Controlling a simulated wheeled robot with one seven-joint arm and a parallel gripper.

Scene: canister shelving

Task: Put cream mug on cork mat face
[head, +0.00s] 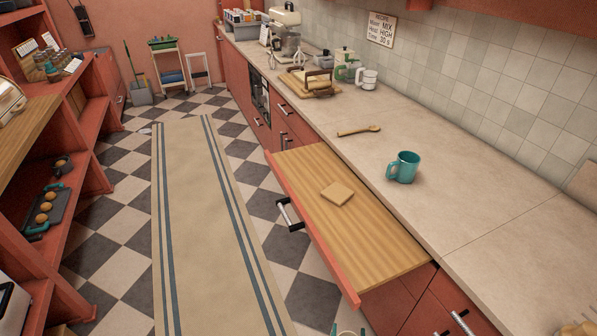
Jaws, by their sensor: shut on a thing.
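The cork mat (337,194) is a small tan square lying flat on the pull-out wooden board (290,165) at the counter's front. A pale mug (367,79) with a handle on its left stands on the far counter near the wall; I cannot tell whether it is the cream mug. A small cut-off piece of a pale thing with dark green edges (348,333) shows at the bottom edge, too little to identify. My gripper cannot be made out in the head view. Nothing rests on the cork mat.
A teal mug (404,167) stands upright on the counter (470,195), right of the board. A wooden spoon (358,131) lies farther back. Green mugs, a rack on a board and a mixer fill the far counter. A striped runner (200,230) covers the floor left of the board.

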